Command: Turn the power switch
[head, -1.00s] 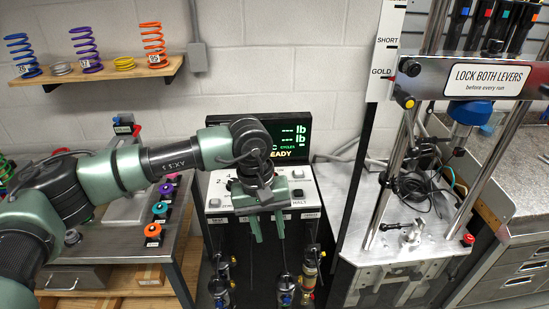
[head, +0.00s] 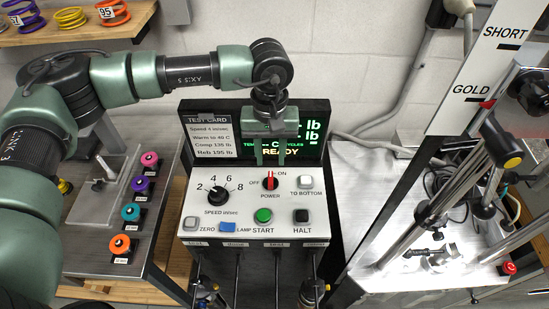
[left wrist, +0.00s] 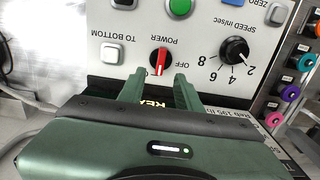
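The power switch (head: 270,183) is a black round knob with a red bar, on the sloped white control panel (head: 205,172). OFF is printed on its left and ON at its upper right; the red bar stands about upright in the head view. The switch also shows in the left wrist view (left wrist: 158,62), just beyond my fingertips. My left gripper (head: 270,163) points down in front of the display, just behind the switch. Its two fingers are apart and empty in the left wrist view (left wrist: 160,82); no contact with the switch shows. My right gripper is out of view.
A speed knob (head: 217,196), green START button (head: 263,216), black HALT button (head: 302,216) and white TO BOTTOM button (head: 306,182) surround the switch. The lit display (head: 312,155) reads READY. The test stand (head: 365,210) is at right; colored knobs (head: 130,212) are at left.

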